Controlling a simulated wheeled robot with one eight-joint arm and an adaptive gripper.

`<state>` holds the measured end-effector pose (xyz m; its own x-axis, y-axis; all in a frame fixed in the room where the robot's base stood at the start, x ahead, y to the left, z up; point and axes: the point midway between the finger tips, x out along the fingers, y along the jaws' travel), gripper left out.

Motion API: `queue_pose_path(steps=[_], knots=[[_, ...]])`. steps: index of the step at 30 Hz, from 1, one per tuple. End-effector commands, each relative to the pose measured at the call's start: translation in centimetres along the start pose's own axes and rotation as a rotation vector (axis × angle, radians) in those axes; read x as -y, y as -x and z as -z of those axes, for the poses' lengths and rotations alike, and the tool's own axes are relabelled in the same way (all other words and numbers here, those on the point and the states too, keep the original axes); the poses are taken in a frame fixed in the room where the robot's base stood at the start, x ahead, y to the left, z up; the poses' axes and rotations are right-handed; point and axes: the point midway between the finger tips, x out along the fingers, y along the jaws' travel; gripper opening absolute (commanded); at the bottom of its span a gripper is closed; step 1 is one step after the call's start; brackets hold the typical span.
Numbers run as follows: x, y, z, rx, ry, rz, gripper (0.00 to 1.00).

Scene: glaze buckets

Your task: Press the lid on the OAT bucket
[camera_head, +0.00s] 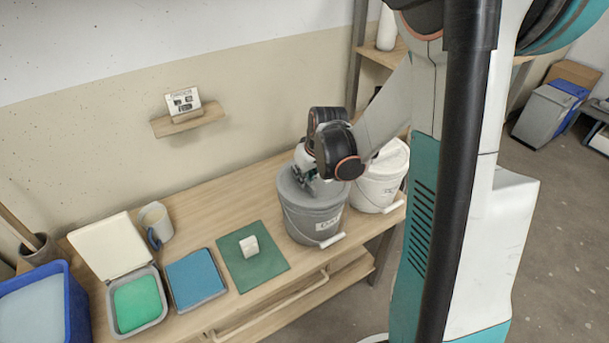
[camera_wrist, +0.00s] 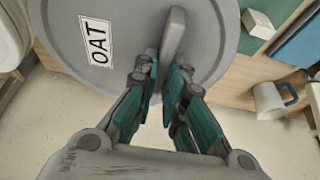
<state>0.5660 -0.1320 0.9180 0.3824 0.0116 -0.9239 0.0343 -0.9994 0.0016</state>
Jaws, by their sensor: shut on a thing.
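In the wrist view the lid (camera_wrist: 210,45) carries a white label reading OAT (camera_wrist: 97,40) and an upright grey grip (camera_wrist: 174,38). My gripper (camera_wrist: 170,72) is shut on this grip, one teal finger on each side. In the head view my gripper (camera_head: 310,180) comes down on the lid from above, and my wrist hides part of it. The bucket's mouth is hidden.
A white lidded bucket (camera_head: 378,190) stands close behind on the right. A green mat (camera_head: 262,272) with a white block (camera_head: 249,246), a blue-topped tray (camera_head: 195,278), an open green-filled box (camera_head: 138,303) and a mug (camera_head: 156,222) are to the left. A small shelf (camera_head: 188,120) is on the wall.

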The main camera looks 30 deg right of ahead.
Motion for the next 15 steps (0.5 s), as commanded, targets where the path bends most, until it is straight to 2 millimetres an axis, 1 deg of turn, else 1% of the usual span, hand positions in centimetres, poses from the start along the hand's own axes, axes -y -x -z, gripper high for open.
queue_pose_path(steps=[9,10,11,12,13,15], knots=[[0.00,0.00,0.00,0.000,0.000,0.000,0.00],[0.00,0.00,0.00,0.000,0.000,0.000,0.13],[0.00,0.00,0.00,0.000,0.000,0.000,0.20],[0.00,0.00,0.00,0.000,0.000,0.000,0.29],[0.00,0.00,0.00,0.000,0.000,0.000,0.34],[0.00,-0.01,0.00,0.000,0.000,0.000,0.34]])
